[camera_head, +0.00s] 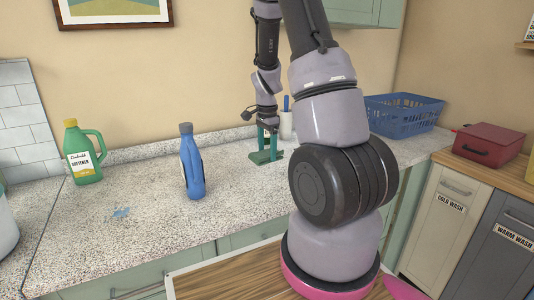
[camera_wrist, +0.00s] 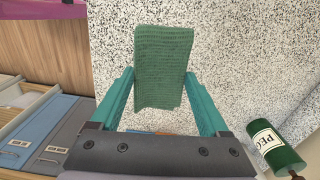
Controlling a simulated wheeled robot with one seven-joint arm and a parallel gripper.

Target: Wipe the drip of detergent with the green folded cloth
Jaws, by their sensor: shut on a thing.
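My gripper (camera_head: 268,141) points down over the back of the counter, its teal fingers shut on the green folded cloth (camera_head: 261,157). In the wrist view the cloth (camera_wrist: 163,65) sits between the two fingers of my gripper (camera_wrist: 160,78). Whether the cloth touches the counter is unclear. The drip of detergent is a small blue patch (camera_head: 121,212) on the speckled counter, well left of my gripper. A blue bottle (camera_head: 193,168) with a grey cap stands upright between the drip and my gripper.
A green softener bottle (camera_head: 84,155) with a yellow cap stands at the back left of the speckled counter (camera_head: 150,245). A blue basket (camera_head: 405,115) and a red box (camera_head: 489,145) are to the right. A green labelled container (camera_wrist: 272,147) shows in the wrist view.

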